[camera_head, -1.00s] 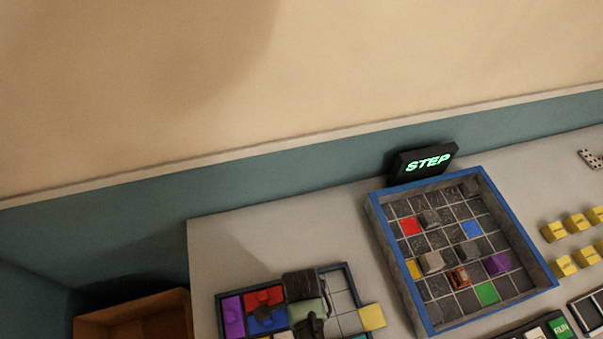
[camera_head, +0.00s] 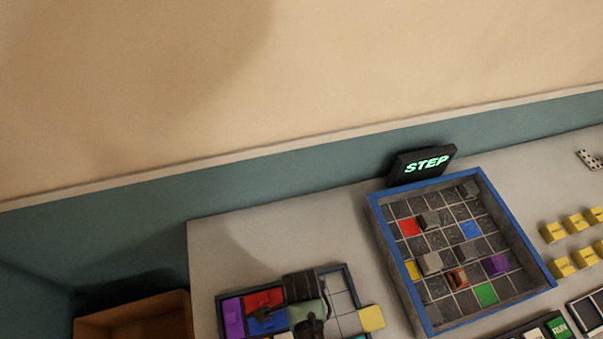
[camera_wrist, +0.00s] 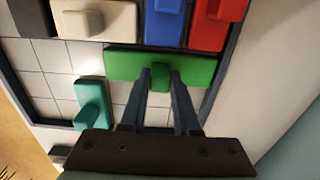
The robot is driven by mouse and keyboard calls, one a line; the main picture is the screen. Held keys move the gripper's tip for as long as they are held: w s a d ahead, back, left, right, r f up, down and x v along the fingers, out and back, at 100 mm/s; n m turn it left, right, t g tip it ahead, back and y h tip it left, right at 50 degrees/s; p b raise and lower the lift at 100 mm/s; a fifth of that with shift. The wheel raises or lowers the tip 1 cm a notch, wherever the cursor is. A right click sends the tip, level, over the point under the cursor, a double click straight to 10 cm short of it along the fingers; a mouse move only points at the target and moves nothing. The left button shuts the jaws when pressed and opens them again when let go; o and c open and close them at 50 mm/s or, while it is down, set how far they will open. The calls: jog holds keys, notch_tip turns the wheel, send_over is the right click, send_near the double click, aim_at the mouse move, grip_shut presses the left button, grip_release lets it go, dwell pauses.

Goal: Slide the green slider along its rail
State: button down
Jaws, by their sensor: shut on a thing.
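The green slider (camera_wrist: 118,65) is a long flat block with a raised knob, lying in a tiled tray (camera_wrist: 45,88) in the wrist view. My gripper (camera_wrist: 160,76) has its two fingers on either side of the knob, shut on it. In the head view my gripper (camera_head: 307,312) is over the tray (camera_head: 352,277) and covers the green slider there.
Blue (camera_wrist: 165,22), red (camera_wrist: 210,30), cream (camera_wrist: 95,20) and teal (camera_wrist: 92,102) blocks share the tray; bare tiles lie left of the green slider in the wrist view. A yellow piece (camera_head: 371,318) sits at the tray's right edge. A blue-rimmed grid box (camera_head: 378,222) stands to the right.

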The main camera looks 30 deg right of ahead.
jog(key=shift+s, duration=0.1)
dwell(0.3)
jog(key=shift+s+a+p, duration=0.4)
jog(key=shift+s+p, duration=0.35)
jog(key=shift+s, duration=0.55)
jog(key=shift+s+a+p, duration=0.4)
jog(key=shift+s+p, duration=0.35)
jog(key=shift+s, duration=0.6)
jog(key=shift+s+a+p, duration=0.4)
jog(key=shift+s+p, duration=0.35)
jog(key=shift+s, duration=0.55)
jog(key=shift+s+a+p, duration=0.35)
jog(key=shift+s+p, duration=0.1)
jog(key=shift+s, duration=0.85)
jog(key=shift+s+a+p, duration=0.4)
jog(key=shift+s+p, duration=0.1)
jog(key=shift+s, duration=0.8)
jog(key=shift+s+a+p, duration=0.35)
jog(key=shift+s+p, duration=0.1)
jog(key=shift+s, duration=0.85)
jog(key=c, duration=0.9)
grip_release()
notch_tip(320, 180, up, 7)
jog(key=p, duration=0.7)
